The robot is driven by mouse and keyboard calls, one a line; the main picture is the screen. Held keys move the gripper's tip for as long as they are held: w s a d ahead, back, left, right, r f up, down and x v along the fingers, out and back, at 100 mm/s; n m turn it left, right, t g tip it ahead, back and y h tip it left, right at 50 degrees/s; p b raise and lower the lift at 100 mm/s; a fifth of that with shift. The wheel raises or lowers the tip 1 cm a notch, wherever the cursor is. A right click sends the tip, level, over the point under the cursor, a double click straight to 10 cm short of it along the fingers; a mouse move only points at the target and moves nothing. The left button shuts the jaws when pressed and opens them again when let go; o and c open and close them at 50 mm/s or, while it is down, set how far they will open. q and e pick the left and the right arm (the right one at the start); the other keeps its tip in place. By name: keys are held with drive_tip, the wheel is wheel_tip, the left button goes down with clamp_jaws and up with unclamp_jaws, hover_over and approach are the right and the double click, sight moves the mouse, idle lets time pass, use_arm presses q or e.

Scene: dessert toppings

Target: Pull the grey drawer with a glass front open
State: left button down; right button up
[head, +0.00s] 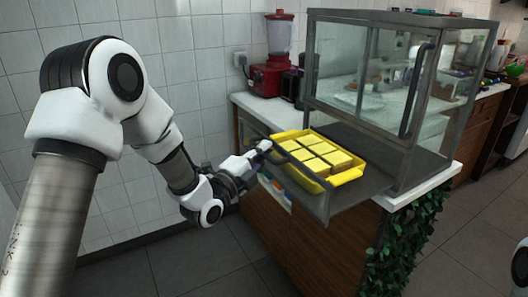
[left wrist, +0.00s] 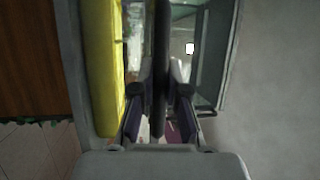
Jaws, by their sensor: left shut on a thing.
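The grey drawer (head: 374,181) with a glass front stands pulled out of the display case, past the counter's edge. A yellow tray (head: 345,177) with several yellow compartments sits in it; the tray's side also shows in the left wrist view (left wrist: 101,70). My left gripper (head: 262,151) is at the left end of the drawer's front. In the left wrist view its two fingers (left wrist: 160,108) are shut on a dark upright bar, the drawer's handle (left wrist: 161,60). The fingertips are small and partly hidden in the head view. My right gripper is out of view.
The glass display case (head: 403,85) stands on the white counter above the drawer. A red blender (head: 277,55) is at the back left. Green leaves (head: 405,245) hang on the counter's near corner. The floor (head: 200,262) in front is clear.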

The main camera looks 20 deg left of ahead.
use_arm(q)
drive_tip(key=c, duration=1.2)
unclamp_jaws()
drive_tip(key=shift+d, duration=0.1)
drive_tip(key=v, duration=1.2)
